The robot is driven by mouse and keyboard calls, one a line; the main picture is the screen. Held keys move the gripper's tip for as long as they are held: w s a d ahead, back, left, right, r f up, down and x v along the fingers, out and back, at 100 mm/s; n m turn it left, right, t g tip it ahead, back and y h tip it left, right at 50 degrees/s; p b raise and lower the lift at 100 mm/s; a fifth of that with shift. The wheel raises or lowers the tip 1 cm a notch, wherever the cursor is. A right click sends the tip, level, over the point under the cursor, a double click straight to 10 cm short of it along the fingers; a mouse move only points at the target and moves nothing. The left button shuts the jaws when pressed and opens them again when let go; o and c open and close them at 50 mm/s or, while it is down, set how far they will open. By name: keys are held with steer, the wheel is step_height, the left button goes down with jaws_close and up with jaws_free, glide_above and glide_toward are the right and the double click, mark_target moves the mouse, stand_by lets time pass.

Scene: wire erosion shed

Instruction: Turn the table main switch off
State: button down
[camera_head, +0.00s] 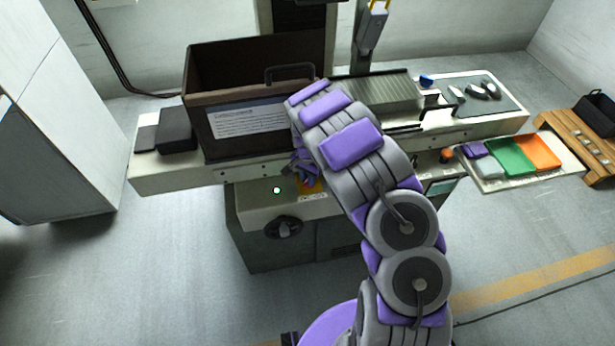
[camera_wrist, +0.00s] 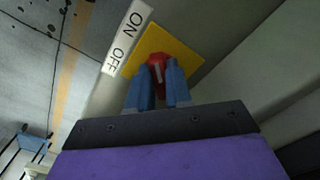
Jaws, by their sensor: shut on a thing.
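The table main switch is a red knob (camera_wrist: 157,62) on a yellow square plate (camera_wrist: 185,50). A white mark runs along the knob's face. A white label strip (camera_wrist: 126,38) beside the plate reads ON at one end and OFF at the other. My gripper (camera_wrist: 158,80) is shut on the red knob, a blue finger on each side. In the head view my gripper (camera_head: 307,178) is at the front of the machine's base, and my arm hides most of the switch. A corner of the yellow plate (camera_head: 307,189) shows there.
A green lamp (camera_head: 277,190) is lit left of the switch, above a black handwheel (camera_head: 284,228). A dark open tank (camera_head: 235,126) with a notice stands on the machine table (camera_head: 160,178) above. A tray (camera_head: 497,180) with green and orange compartments is at right. Floor in front is clear.

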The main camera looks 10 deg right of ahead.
steer(key=shift+w+r, duration=0.15)
steer(key=shift+r, duration=0.05)
steer(key=shift+r+n+p, duration=0.1)
steer(key=shift+n+p, duration=0.6)
steer(key=shift+p, duration=0.15)
steer(key=n+p, duration=0.7)
steer(key=n, duration=0.1)
steer(key=shift+d, duration=0.15)
steer(key=n+p, duration=0.3)
steer(key=n, duration=0.1)
steer(key=shift+d, duration=0.15)
steer(key=shift+d+n+p, duration=0.1)
steer(key=shift+n+p, duration=1.3)
steer(key=shift+n, duration=0.9)
steer(key=shift+f, duration=0.2)
steer(key=c, duration=1)
jaws_free()
steer(key=shift+c, duration=0.2)
